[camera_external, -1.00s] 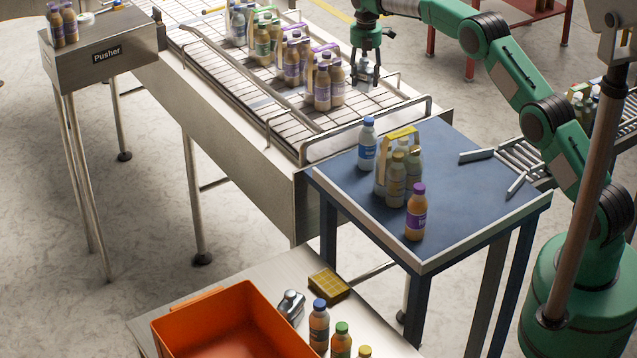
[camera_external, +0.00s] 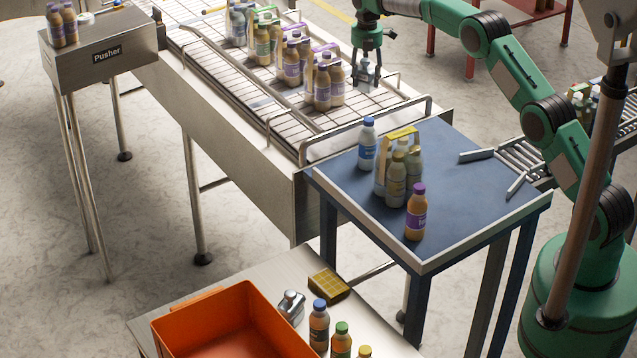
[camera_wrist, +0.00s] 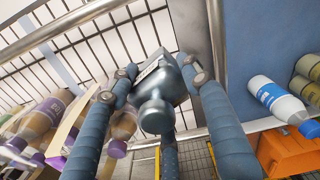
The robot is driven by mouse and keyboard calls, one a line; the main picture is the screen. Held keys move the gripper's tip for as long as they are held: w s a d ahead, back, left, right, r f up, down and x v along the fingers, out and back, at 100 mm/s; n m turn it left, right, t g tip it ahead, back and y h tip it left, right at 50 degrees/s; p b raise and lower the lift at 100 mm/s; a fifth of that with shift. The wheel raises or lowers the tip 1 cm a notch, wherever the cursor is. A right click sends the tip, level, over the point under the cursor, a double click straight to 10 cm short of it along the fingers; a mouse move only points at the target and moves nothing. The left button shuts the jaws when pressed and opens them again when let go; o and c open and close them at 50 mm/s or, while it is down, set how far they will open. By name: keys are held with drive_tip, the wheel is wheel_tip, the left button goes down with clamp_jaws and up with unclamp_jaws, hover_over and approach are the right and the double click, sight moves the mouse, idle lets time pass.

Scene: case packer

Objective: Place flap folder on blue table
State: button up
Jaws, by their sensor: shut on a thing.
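My gripper (camera_external: 367,62) is over the right end of the conveyor in the external view. In the wrist view its fingers (camera_wrist: 165,105) close around a dark grey metallic piece with a round knob, which I take as the flap folder (camera_wrist: 157,112). It also shows small and grey below my gripper in the external view (camera_external: 367,77). Whether it touches the conveyor is hard to tell. The blue table (camera_external: 470,205) stands to the right of the conveyor end, below and right of my gripper.
On the blue table are a blue-capped bottle (camera_external: 367,145), a carrier with bottles (camera_external: 398,170) and a purple-capped bottle (camera_external: 416,212). The table's right half is mostly clear. Bottle packs (camera_external: 328,85) stand left of my gripper. A metal guard rail (camera_external: 365,130) edges the conveyor end.

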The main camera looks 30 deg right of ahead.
drive_tip(key=shift+s+r, duration=0.25)
drive_tip(key=shift+s, duration=0.3)
drive_tip(key=s+f+m+b, duration=0.2)
drive_tip(key=s+b, duration=0.1)
drive_tip(key=s, duration=1.9)
drive_tip(key=s+f+m+b, duration=0.2)
drive_tip(key=s+f+b, duration=0.1)
drive_tip(key=s, duration=1.8)
drive_tip(key=shift+s+a+f+m+b, duration=0.2)
drive_tip(key=shift+s+f+m+b, duration=0.15)
drive_tip(key=shift+b, duration=0.45)
drive_tip(key=shift+w, duration=0.15)
drive_tip(key=w, duration=0.5)
drive_tip(key=w+f+p, duration=0.1)
drive_tip(key=w, duration=1)
drive_tip(key=shift+d+f, duration=0.1)
drive_tip(key=shift+f, duration=0.1)
drive_tip(key=shift+s, duration=0.1)
drive_tip(key=shift+f+p, duration=0.35)
drive_tip(key=shift+f, duration=1.4)
drive_tip(key=shift+f, duration=0.1)
